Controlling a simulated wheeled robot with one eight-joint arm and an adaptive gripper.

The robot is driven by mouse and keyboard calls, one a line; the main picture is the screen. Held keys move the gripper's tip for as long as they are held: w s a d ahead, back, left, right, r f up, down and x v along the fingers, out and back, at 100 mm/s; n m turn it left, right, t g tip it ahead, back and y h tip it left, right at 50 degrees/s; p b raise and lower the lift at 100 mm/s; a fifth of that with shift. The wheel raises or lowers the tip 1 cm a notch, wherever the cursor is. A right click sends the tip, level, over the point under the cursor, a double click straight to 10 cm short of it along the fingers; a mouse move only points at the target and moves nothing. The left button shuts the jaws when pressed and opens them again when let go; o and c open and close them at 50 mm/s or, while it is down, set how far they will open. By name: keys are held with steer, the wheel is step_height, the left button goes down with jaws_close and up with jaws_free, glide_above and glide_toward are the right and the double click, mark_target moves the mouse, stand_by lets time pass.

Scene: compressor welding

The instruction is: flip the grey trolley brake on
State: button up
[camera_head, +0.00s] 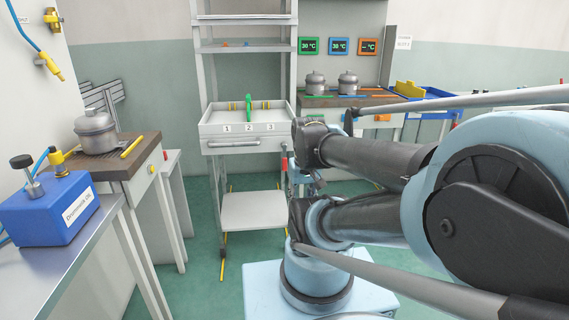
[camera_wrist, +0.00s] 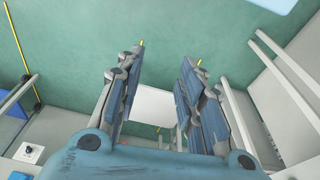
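The grey trolley (camera_head: 236,145) stands at the centre of the head view, with a tray numbered 1, 2, 3, a front handle bar and a lower shelf (camera_head: 253,212). I cannot pick out its brake in either view. My gripper (camera_wrist: 163,58) is open and empty in the wrist view, its two fingers well apart. A pale panel (camera_wrist: 165,105), which looks like part of the trolley, shows beyond and between the fingers. In the head view the gripper is mostly hidden behind my arm, close to the trolley's right side.
Two more pots (camera_head: 315,84) stand on the back-right table. Green floor (camera_head: 200,235) is open left of the trolley.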

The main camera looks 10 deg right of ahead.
steer(key=shift+s+r, duration=0.3)
steer(key=shift+s, duration=0.1)
steer(key=c, duration=0.4)
steer(key=shift+w+r, duration=0.1)
steer(key=shift+r, duration=0.1)
jaws_close()
steer(key=w+d+r+y, duration=0.1)
steer(key=w+r+y, duration=0.15)
steer(key=w, duration=0.75)
steer(key=w+d+r+y, duration=0.1)
steer(key=w+r, duration=0.3)
steer(key=w, duration=0.7)
steer(key=w+d+f+t+y, duration=0.1)
steer(key=w+d+f, duration=0.3)
steer(key=w, duration=0.6)
steer(key=w+d+f+t+y, duration=0.1)
steer(key=w+d+f, duration=0.3)
steer(key=w+d, duration=0.5)
steer(key=shift+w+d+t, duration=0.15)
steer(key=shift+w+t, duration=0.25)
steer(key=shift+w, duration=0.45)
